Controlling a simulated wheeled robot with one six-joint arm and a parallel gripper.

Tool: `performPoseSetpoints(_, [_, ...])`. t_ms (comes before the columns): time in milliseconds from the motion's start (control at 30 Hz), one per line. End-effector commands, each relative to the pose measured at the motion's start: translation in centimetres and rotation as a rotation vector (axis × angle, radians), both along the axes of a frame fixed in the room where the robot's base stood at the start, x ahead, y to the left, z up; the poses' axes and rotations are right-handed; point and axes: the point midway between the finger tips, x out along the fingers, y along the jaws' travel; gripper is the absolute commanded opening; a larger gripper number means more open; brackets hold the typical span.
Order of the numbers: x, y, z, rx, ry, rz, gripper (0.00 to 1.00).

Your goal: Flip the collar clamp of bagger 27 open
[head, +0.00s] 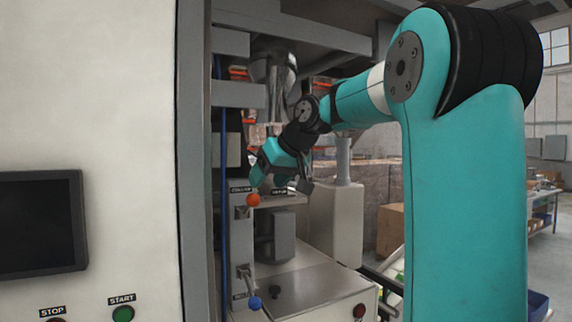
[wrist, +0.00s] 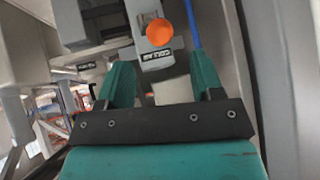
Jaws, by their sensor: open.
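The collar clamp lever has an orange ball knob (head: 253,199), below a small label reading COLLAR (head: 241,189) on the bagger's grey post. My gripper (head: 280,181) is open and empty, just above and to the right of the knob in the head view. In the wrist view the orange knob (wrist: 159,33) lies ahead, between the lines of the two teal fingers and beyond their tips (wrist: 163,72). The knob looks apart from both fingers. The upside-down COLLAR label (wrist: 157,54) shows just below it. The bagger's number is not readable.
A second lever with a blue knob (head: 254,303) sits lower on the same post. A blue cable (head: 223,200) runs down beside it. A white cabinet with a dark screen (head: 40,224) and a green START button (head: 123,314) fills the left. A steel surface (head: 318,284) lies below.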

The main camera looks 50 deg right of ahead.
Motion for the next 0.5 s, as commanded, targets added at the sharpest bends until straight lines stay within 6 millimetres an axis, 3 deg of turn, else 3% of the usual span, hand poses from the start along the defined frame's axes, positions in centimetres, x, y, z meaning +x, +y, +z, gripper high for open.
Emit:
performPoseSetpoints(267, [-4.1, -0.2, 4.5, -0.002, -0.002, -0.005, 0.60])
performPoseSetpoints(500, [-5.4, -0.1, 5.7, 0.000, -0.001, 0.000, 0.60])
